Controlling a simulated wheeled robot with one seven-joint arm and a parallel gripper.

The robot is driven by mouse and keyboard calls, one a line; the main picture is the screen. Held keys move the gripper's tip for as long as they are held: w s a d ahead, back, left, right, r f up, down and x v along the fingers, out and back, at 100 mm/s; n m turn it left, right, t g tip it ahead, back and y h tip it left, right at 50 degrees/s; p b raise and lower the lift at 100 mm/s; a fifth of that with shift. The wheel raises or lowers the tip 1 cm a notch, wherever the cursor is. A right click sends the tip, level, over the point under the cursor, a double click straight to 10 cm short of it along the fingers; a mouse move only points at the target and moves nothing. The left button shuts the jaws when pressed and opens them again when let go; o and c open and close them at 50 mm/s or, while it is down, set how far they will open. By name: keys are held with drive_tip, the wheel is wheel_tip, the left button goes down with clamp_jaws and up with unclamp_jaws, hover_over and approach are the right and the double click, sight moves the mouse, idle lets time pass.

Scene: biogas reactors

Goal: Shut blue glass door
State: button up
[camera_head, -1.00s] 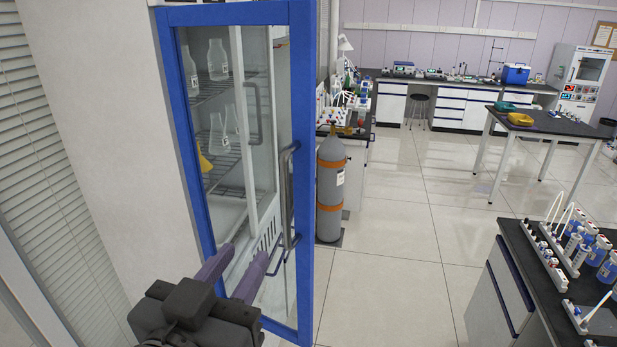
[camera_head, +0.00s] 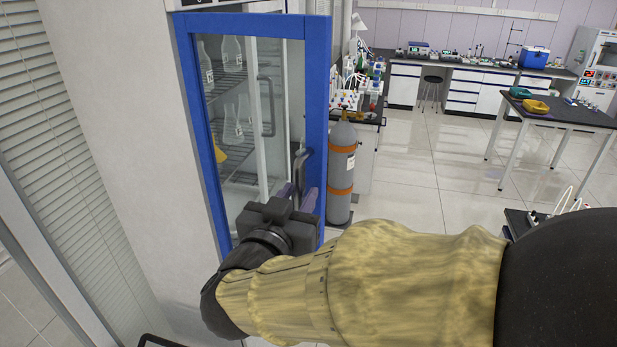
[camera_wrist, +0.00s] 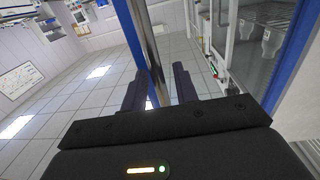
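The blue-framed glass door (camera_head: 316,110) stands at the left in the head view, apparently swung out from the cabinet. Its upright metal handle (camera_head: 301,165) is on the right side of the frame. My gripper (camera_head: 303,197) is at the lower part of this handle; its dark body hides the door's lower part. In the wrist view, my gripper's two fingers (camera_wrist: 158,88) are apart, with the metal handle (camera_wrist: 150,45) running between them. I see no clear contact. The door's blue frame (camera_wrist: 290,55) also shows there at the right.
Glass flasks (camera_head: 232,55) stand on cabinet shelves behind the glass. A grey gas cylinder (camera_head: 341,172) stands just right of the door. A white wall (camera_head: 130,140) borders the door's left. Open tiled floor (camera_head: 410,180) lies to the right, before a dark-topped table (camera_head: 560,112).

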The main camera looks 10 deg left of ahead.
drive_tip(key=shift+w, duration=0.2)
clamp_jaws()
